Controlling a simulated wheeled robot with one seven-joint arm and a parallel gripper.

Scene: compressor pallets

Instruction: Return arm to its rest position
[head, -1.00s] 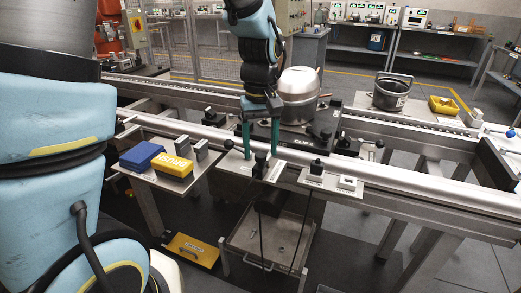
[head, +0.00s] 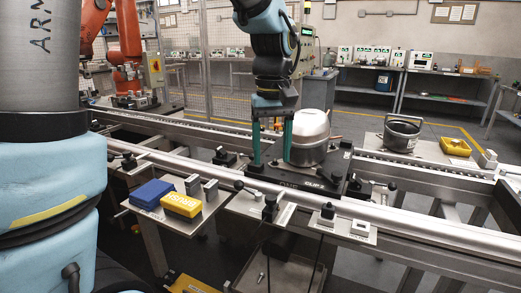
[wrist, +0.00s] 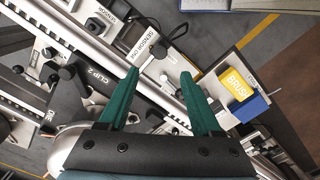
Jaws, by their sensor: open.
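My gripper (head: 272,140) hangs from my arm over the rail line, fingers pointing down, just left of the silver compressor (head: 310,135). Its two green fingers are apart with nothing between them. In the wrist view my gripper (wrist: 163,92) is also open and empty. Below it in that view are the rail and a plate labelled "SENSOR ON" (wrist: 148,45). The compressor stands upright on a dark pallet (head: 300,178) marked "CLIP"; the fingers do not appear to hold it.
A blue box (head: 151,194) and a yellow "BRUSH" box (head: 181,204) lie on a side shelf at left front. A black pot-like housing (head: 401,133) and a yellow bin (head: 455,147) stand at right. The front rail (head: 400,222) runs across. Open air surrounds the gripper above the rail.

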